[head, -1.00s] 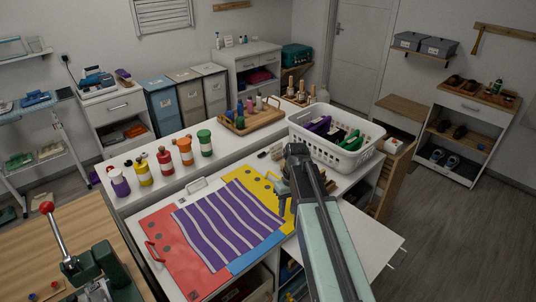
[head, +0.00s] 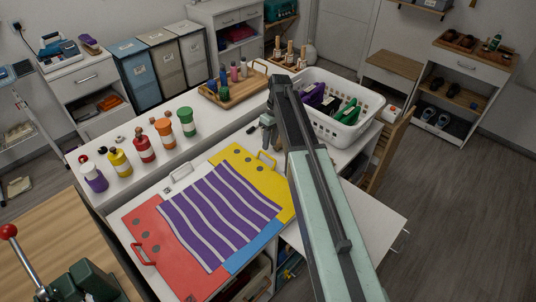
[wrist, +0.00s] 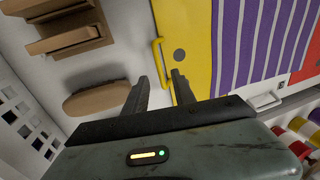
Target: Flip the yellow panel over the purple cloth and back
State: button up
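The yellow panel (head: 262,168) lies flat along the cloth's far edge. The purple cloth (head: 214,212) has pale stripes and lies spread between the red panel (head: 142,222), the blue panel (head: 252,250) and the yellow one. My gripper (head: 269,145) is just beyond the yellow panel's outer edge, partly hidden by my arm. In the wrist view, my gripper (wrist: 160,76) is open, its fingers apart. The yellow panel's handle (wrist: 157,58) shows between the fingertips there; I cannot tell whether they touch it. The cloth (wrist: 255,40) also shows at upper right.
A white basket (head: 362,133) with folders stands beyond my arm. Several capped bottles (head: 142,150) line the raised ledge, with a wooden tray (head: 232,101) of bottles behind. A brown brush-like piece (wrist: 95,98) lies beside the gripper. A green press (head: 88,276) stands at lower left.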

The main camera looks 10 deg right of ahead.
aim_at(268, 155)
jog(key=f+b, duration=0.2)
jog(key=f, duration=0.1)
jog(key=f+b, duration=0.1)
jog(key=shift+s+a+f, duration=0.25)
jog(key=shift+s+a, duration=0.05)
jog(key=shift+s, duration=0.05)
jog(key=shift+r, duration=0.1)
grip_shut()
jog(key=shift+s, duration=0.1)
dwell(0.7)
